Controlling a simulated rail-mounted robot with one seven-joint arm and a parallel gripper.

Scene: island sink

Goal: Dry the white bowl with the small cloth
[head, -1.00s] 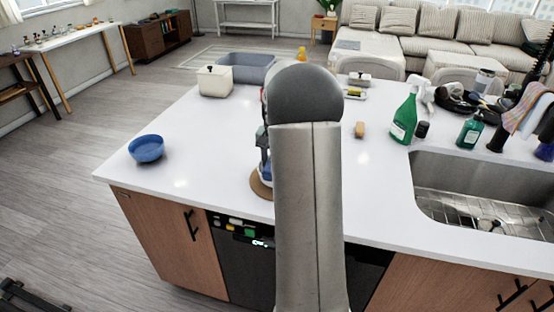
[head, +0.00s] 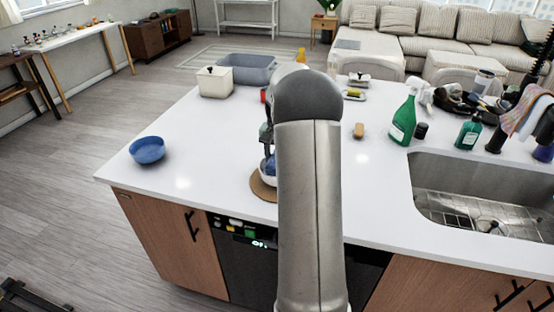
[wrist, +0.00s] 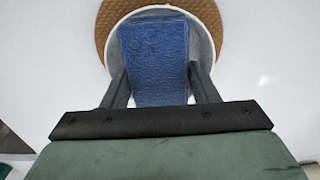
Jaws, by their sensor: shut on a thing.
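The white bowl (wrist: 204,46) rests on a round brown mat (wrist: 208,16) on the counter. In the head view my arm hides most of the bowl, and the mat's left edge (head: 258,187) shows beside it. My gripper (wrist: 157,70) is shut on the small blue cloth (wrist: 152,50), with a finger at either side of it. The cloth lies over the bowl's opening in the wrist view and covers much of its inside. I cannot tell whether the cloth touches the bowl's inner surface.
A blue bowl (head: 147,150) sits near the counter's left edge. A cream lidded container (head: 214,82) and a grey tub (head: 247,67) stand at the back. A green spray bottle (head: 404,120) stands by the sink (head: 480,190) at right. The front left counter is clear.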

